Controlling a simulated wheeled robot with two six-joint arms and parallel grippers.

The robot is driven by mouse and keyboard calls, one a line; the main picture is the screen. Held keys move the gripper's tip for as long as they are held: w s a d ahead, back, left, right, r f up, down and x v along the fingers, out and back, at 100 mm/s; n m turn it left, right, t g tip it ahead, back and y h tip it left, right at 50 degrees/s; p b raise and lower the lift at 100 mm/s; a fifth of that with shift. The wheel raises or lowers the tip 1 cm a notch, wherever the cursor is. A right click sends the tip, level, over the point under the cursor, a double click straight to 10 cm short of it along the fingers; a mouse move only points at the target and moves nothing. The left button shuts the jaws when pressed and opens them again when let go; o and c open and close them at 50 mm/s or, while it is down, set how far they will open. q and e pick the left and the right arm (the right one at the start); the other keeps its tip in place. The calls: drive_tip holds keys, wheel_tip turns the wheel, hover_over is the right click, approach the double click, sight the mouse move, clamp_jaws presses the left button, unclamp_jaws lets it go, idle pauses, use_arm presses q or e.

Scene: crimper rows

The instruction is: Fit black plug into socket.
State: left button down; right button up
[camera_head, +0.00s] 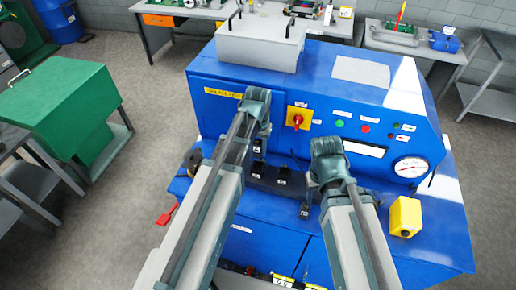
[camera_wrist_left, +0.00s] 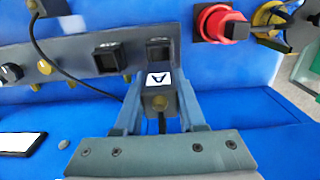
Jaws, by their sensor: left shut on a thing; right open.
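My left gripper (camera_wrist_left: 159,112) is shut on the black plug (camera_wrist_left: 158,100), which has a white label marked A and a black cable at its lower end. In the left wrist view the plug's upper end is just below a dark square socket (camera_wrist_left: 159,45) and seems to overlap its lower edge. I cannot tell whether they touch. A second socket (camera_wrist_left: 107,58) sits to the left on the same grey strip. In the head view my left gripper (camera_head: 258,138) is over the dark strip. My right gripper (camera_head: 325,175) is open to the right; its fingertips are mostly hidden.
The blue machine (camera_head: 230,125) carries a red switch (camera_head: 298,119) and a gauge (camera_head: 410,167). A yellow block (camera_head: 405,217) stands on the right of its ledge. A loose dark cable (camera_wrist_left: 60,65) crosses the strip left of the sockets. The lower blue ledge has free room.

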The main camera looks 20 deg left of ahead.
sight(258, 157)
use_arm(q)
drive_tip(key=shift+f+b, duration=1.95)
drive_tip(key=shift+f, duration=0.3)
drive_tip(key=shift+f+b, duration=1.1)
drive_tip(key=shift+c, duration=2.1)
unclamp_jaws()
drive_tip(key=shift+r, duration=0.15)
wheel_tip(258, 157, up, 7)
drive_tip(key=p, duration=0.7)
drive_tip(key=shift+r+p, duration=0.2)
drive_tip(key=shift+p, duration=0.15)
drive_tip(key=shift+f, duration=0.1)
